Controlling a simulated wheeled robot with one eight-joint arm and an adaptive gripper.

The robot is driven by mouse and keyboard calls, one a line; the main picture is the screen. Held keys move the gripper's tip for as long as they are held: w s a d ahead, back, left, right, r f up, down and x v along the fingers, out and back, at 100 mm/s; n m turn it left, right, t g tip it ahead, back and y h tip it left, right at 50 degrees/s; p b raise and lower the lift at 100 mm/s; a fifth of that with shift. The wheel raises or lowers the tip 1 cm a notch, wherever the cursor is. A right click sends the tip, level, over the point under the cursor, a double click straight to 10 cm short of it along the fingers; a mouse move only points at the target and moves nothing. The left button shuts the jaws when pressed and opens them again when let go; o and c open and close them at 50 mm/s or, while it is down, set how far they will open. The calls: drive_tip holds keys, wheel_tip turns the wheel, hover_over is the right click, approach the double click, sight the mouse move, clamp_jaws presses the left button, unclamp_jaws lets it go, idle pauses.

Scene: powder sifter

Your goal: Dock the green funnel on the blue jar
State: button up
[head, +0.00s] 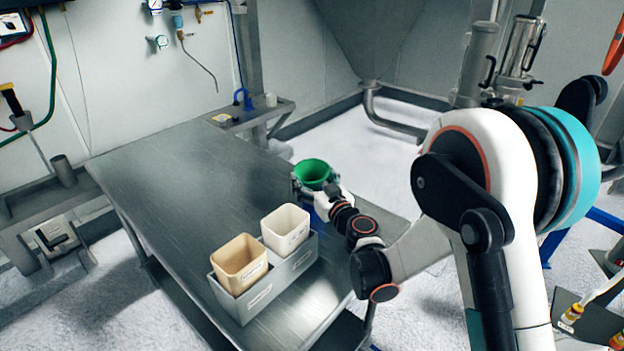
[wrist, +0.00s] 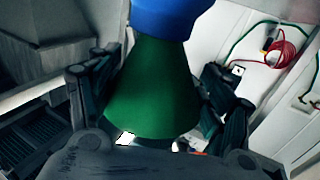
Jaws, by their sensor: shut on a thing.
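The green funnel (head: 314,172) is above the right part of the metal table, its wide mouth facing up. My gripper (head: 316,187) is shut on it, with dark fingers on either side. In the wrist view the funnel (wrist: 152,92) fills the space between the fingers (wrist: 153,97) and narrows toward the blue jar (wrist: 172,15). The jar (head: 321,208) shows only as a blue patch below the funnel in the head view, mostly hidden by my gripper and wrist. The funnel's narrow end meets the blue in the picture; I cannot tell whether it is seated.
A grey holder (head: 268,291) with a tan bin (head: 239,262) and a white bin (head: 286,228) stands on the table near my arm. The table's left and far part (head: 190,180) is clear. A small shelf (head: 262,113) stands behind the table.

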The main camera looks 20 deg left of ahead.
drive_tip(key=shift+f, duration=0.2)
drive_tip(key=o, duration=1.3)
drive_tip(key=b+v, duration=0.3)
drive_tip(key=v, duration=0.8)
drive_tip(key=shift+r, duration=0.1)
